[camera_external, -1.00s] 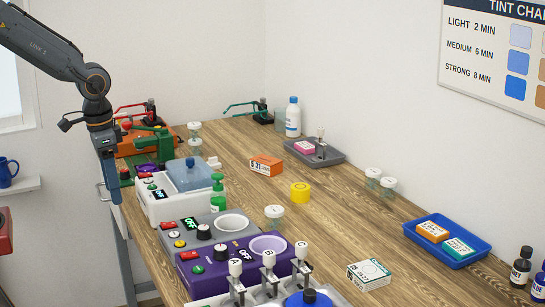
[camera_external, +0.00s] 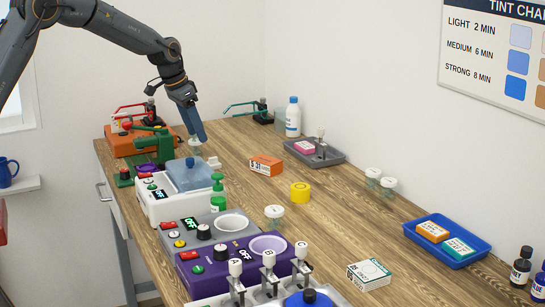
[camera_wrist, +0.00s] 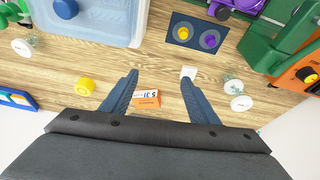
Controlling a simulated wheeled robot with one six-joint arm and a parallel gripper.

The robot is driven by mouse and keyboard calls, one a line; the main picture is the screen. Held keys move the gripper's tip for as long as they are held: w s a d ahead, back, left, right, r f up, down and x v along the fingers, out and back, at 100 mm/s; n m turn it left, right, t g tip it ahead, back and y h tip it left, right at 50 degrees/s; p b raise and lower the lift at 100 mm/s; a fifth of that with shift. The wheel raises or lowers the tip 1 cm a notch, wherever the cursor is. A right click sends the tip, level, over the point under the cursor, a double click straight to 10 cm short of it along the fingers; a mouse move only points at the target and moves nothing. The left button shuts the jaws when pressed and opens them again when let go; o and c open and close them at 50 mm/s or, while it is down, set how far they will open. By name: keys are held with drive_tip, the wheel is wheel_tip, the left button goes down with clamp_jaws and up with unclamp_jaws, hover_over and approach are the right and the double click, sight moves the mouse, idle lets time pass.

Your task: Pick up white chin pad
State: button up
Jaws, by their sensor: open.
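A small white pad (camera_external: 213,162), which looks like the chin pad, lies on the wooden table just behind the blue-lidded tank of the white machine. In the wrist view the white pad (camera_wrist: 188,73) lies beside the tip of the right-hand finger. My gripper (camera_external: 199,142) hangs above the back left part of the table, up and to the left of the pad. In the wrist view my gripper (camera_wrist: 160,77) has its two blue fingers wide apart, with nothing held between them.
An orange box (camera_external: 266,165) and a yellow cylinder (camera_external: 300,193) stand to the right of the pad. The white machine with its blue tank (camera_external: 190,176) is close in front. Green (camera_external: 152,146) and orange (camera_external: 126,146) devices stand left. Bare wood lies between these things.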

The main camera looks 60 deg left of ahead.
drive_tip(key=w+a+f, duration=0.2)
drive_tip(key=w+a, duration=0.1)
drive_tip(key=a, duration=0.5)
approach(213, 162)
drive_tip(key=s, duration=0.2)
drive_tip(key=shift+w+a+f+t+p, duration=0.1)
drive_tip(key=shift+w+f+t+p, duration=0.1)
drive_tip(key=shift+f, duration=0.2)
drive_tip(key=shift+w+f+t+p, duration=0.1)
drive_tip(key=shift+w+f+p, duration=0.05)
drive_tip(key=shift+f, duration=0.25)
drive_tip(key=shift+w+p+x, duration=0.1)
drive_tip(key=shift+p+x, duration=0.65)
drive_tip(key=shift+x, duration=1)
drive_tip(key=shift+w+p+x, duration=0.15)
drive_tip(key=shift+p+x, duration=0.6)
drive_tip(key=shift+x, duration=0.95)
drive_tip(key=shift+a, duration=0.1)
drive_tip(key=shift+r, duration=0.1)
drive_tip(key=c, duration=1.1)
